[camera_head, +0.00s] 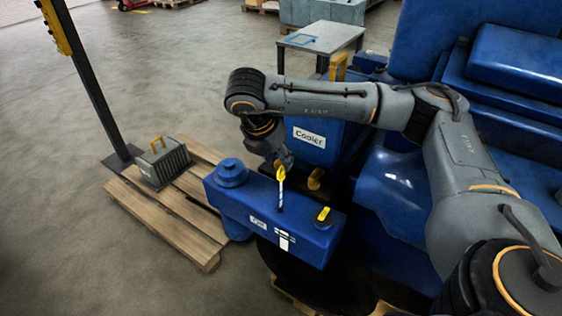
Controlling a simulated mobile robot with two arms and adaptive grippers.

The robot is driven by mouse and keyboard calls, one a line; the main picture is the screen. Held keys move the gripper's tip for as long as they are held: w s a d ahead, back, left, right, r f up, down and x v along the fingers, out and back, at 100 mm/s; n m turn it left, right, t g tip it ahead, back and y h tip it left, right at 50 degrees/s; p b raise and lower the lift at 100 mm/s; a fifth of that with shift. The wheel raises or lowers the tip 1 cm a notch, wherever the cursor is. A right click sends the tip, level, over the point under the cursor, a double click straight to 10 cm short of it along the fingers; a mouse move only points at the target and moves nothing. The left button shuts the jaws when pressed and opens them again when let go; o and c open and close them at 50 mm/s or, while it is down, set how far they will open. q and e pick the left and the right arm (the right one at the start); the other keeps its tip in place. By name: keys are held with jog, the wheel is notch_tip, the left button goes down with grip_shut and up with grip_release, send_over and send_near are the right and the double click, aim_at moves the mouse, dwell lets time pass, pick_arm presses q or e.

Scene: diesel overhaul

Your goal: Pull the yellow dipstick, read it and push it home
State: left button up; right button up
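The yellow dipstick (281,174) stands roughly upright above the blue tank block (262,203) in the middle. A length of its pale shaft (280,195) shows between the yellow handle and the block's top. The lower end meets the top of the block in the picture; I cannot tell how deep it sits. My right gripper (284,163) comes down from above with its fingertips at the yellow handle and appears shut on it. Marks on the shaft are too small to read. My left gripper is not in view.
Yellow caps (323,217) sit close by on the blue machinery. A box labelled "Cooler" (309,137) stands behind. A wooden pallet (190,222) with a grey finned part (162,163) lies left. A dark post (95,90) stands farther left. Open floor lies left.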

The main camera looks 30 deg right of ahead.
aim_at(281, 167)
jog(key=p+x, duration=0.1)
jog(key=x, duration=0.3)
jog(key=shift+w+d+f+p, duration=0.1)
jog(key=shift+f+p, duration=0.1)
jog(key=shift+f, duration=0.15)
jog(key=shift+d+f+p, duration=0.1)
jog(key=shift+f+p, duration=0.05)
jog(key=shift+f, duration=0.15)
grip_shut()
